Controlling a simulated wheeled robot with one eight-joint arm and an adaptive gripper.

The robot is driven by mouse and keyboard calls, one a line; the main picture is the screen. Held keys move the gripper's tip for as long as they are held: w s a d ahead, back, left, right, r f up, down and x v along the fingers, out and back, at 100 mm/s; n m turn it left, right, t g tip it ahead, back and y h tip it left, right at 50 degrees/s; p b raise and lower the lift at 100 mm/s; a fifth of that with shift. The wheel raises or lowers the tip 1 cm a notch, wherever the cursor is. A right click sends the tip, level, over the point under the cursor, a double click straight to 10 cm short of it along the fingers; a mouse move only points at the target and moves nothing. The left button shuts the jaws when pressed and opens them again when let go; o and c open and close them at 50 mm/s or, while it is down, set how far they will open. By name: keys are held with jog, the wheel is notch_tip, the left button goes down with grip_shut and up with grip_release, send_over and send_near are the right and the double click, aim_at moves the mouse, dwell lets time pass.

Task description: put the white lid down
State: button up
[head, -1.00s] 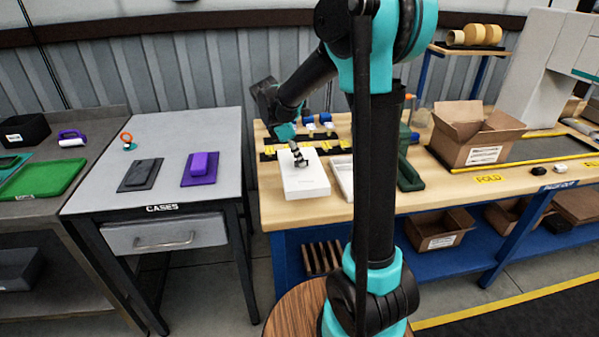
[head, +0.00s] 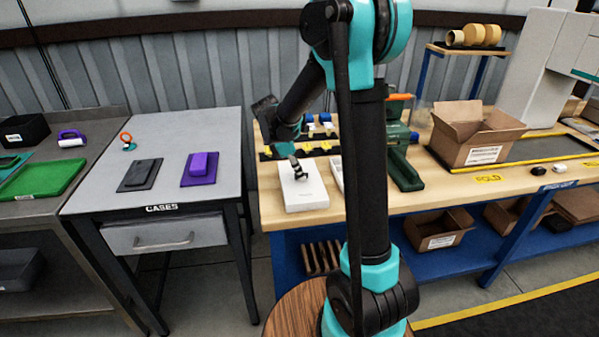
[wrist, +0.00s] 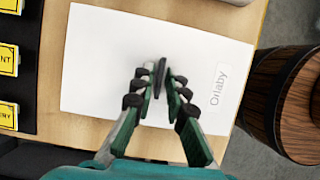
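The white lid (head: 309,196) is a flat white rectangle at the left front of the wooden bench, marked "Orlaby" in the wrist view (wrist: 205,112). A small dark upright tab (wrist: 160,84) stands near its middle. My gripper (head: 299,173) is above the lid, pointing down. In the wrist view my gripper (wrist: 160,76) has its two fingertips close on either side of the tab, shut on it. The lid looks level and low over the bench top; I cannot tell if it touches the wood.
A white open tray (head: 337,172) is just right of the lid, partly behind my arm. Yellow-labelled dark strips (head: 318,150) lie behind. A green tool (head: 404,165) and an open carton (head: 474,140) stand farther right. The bench's front edge is close in front of the lid.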

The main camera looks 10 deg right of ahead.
jog(key=shift+o, duration=0.8)
jog(key=shift+r, duration=0.2)
jog(key=v, duration=1.2)
jog(key=s+d+f+m, duration=0.2)
jog(key=s, duration=0.1)
jog(key=s+d+f+m+t+y, duration=0.1)
jog(key=s+d+f+m, duration=0.1)
jog(key=s+m, duration=0.1)
jog(key=s+d+f+m+y, duration=0.1)
jog(key=s+d+f+m, duration=0.1)
jog(key=s, duration=0.1)
jog(key=shift+s+d+f+m, duration=0.3)
jog(key=shift+d+f+m, duration=0.05)
jog(key=shift+m, duration=0.05)
jog(key=s+d+f+m+t+y, duration=0.2)
jog(key=s+f+m+t, duration=0.1)
jog(key=s+f+m, duration=0.5)
jog(key=s+m, duration=0.2)
jog(key=s, duration=0.2)
jog(key=shift+s+d+f+y, duration=0.2)
jog(key=shift+d+f+y, duration=0.05)
jog(key=shift+d+y, duration=0.05)
